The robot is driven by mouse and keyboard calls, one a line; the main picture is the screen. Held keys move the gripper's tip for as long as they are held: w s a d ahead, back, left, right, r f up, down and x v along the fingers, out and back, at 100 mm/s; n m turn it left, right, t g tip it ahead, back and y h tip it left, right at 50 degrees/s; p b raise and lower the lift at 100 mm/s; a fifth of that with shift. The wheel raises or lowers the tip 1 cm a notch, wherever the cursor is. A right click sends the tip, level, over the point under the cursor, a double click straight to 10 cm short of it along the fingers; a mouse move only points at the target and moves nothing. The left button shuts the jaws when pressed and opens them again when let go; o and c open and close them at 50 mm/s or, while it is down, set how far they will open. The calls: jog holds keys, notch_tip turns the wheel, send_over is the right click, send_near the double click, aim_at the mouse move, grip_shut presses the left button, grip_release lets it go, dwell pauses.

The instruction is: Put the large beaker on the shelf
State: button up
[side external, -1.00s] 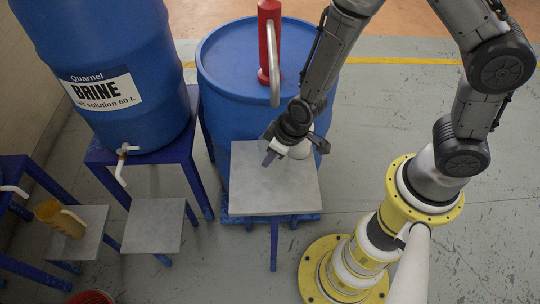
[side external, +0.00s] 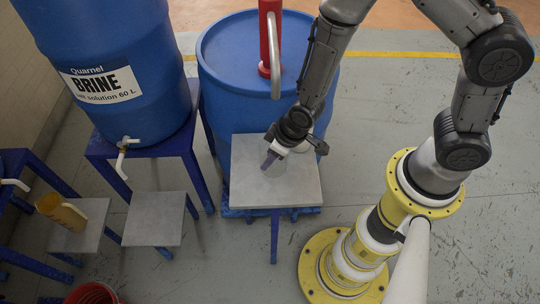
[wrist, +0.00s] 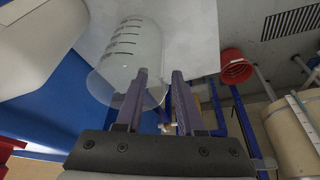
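The large beaker (wrist: 146,48) is translucent white with dark graduation marks. In the wrist view it is beyond my fingers, mostly left of the gap, and the left finger hides part of it. My gripper (wrist: 161,74) has its two fingers apart, with no clear grip on the beaker. In the side view my gripper (side external: 270,160) is low over the large grey platform (side external: 275,192) in front of the blue drum. The beaker is largely hidden there behind my gripper and cannot be made out clearly. I cannot tell whether a finger touches it.
Smaller grey shelf tops (side external: 155,222) stand to the left, one bearing a yellow jug (side external: 58,210). A brine barrel (side external: 95,65) with a white tap is behind them. A red pump with a curved pipe (side external: 274,60) rises from the drum. A red bucket (side external: 92,294) is at front left.

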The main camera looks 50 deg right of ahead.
jog(key=v, duration=0.7)
jog(key=shift+r, duration=0.3)
jog(key=shift+s+r, duration=0.1)
jog(key=s+d+r+m+t+y, duration=0.15)
jog(key=d+r, duration=0.25)
jog(key=r, duration=0.9)
jog(key=s+d+r+m+h, duration=0.2)
jog(key=s+d+r, duration=0.7)
jog(key=s, duration=0.3)
jog(key=shift+d+h, duration=0.35)
jog(key=shift+d, duration=0.2)
